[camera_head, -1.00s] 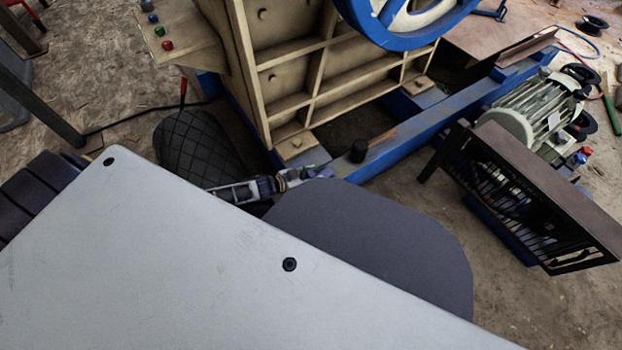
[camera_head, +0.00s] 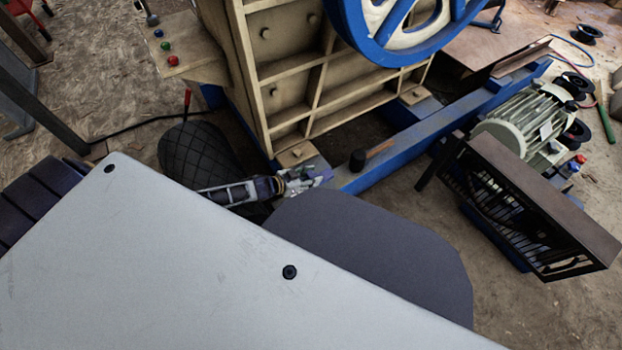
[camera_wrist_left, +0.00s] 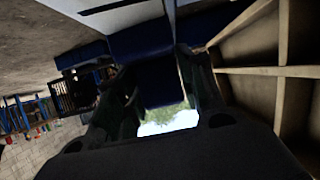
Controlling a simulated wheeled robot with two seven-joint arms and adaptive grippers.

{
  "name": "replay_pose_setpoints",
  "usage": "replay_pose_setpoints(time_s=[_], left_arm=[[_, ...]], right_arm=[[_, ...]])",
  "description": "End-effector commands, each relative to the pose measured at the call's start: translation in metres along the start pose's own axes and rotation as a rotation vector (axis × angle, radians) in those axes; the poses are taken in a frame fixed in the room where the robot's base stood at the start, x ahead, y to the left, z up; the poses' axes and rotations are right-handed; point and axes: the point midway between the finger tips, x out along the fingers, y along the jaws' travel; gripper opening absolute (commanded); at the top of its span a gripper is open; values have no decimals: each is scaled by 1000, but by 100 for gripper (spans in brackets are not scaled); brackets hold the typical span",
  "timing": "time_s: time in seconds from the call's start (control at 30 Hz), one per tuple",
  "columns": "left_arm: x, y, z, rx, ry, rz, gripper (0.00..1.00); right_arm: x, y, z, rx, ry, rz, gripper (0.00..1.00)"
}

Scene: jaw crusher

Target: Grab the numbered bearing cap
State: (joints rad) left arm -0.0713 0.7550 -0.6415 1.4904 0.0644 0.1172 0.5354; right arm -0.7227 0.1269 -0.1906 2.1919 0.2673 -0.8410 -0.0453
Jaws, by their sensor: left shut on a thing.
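My left gripper (camera_head: 316,176) is low beside the crusher's blue base beam, just in front of the cream frame's lower corner. It is small and partly hidden in the head view. In the left wrist view its two fingers (camera_wrist_left: 158,95) stand on either side of a dark blue block (camera_wrist_left: 152,72), and the gripper is shut on it. No number shows on this block, so I cannot tell whether it is the bearing cap. I see no other clear bearing cap. My right gripper is not in view.
The cream crusher frame (camera_head: 285,75) with its blue flywheel (camera_head: 362,42) stands ahead. An electric motor (camera_head: 520,125) and a brown guard (camera_head: 545,200) are at right.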

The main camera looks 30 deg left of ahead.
Motion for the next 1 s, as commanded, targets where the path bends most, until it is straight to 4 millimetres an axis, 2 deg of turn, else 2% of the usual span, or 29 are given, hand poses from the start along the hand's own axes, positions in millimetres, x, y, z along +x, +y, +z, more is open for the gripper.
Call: replay_pose_setpoints(time_s=[0.03,0.1,0.33,1.0], left_arm=[[-3,0,-9,1,5,1,0],[-6,0,-15,1,5,1,0],[-12,0,-28,0,5,0,0],[-14,0,-32,0,4,1,0]], right_arm=[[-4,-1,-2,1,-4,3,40],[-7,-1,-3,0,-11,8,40],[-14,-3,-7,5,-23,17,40],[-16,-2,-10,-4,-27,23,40]])
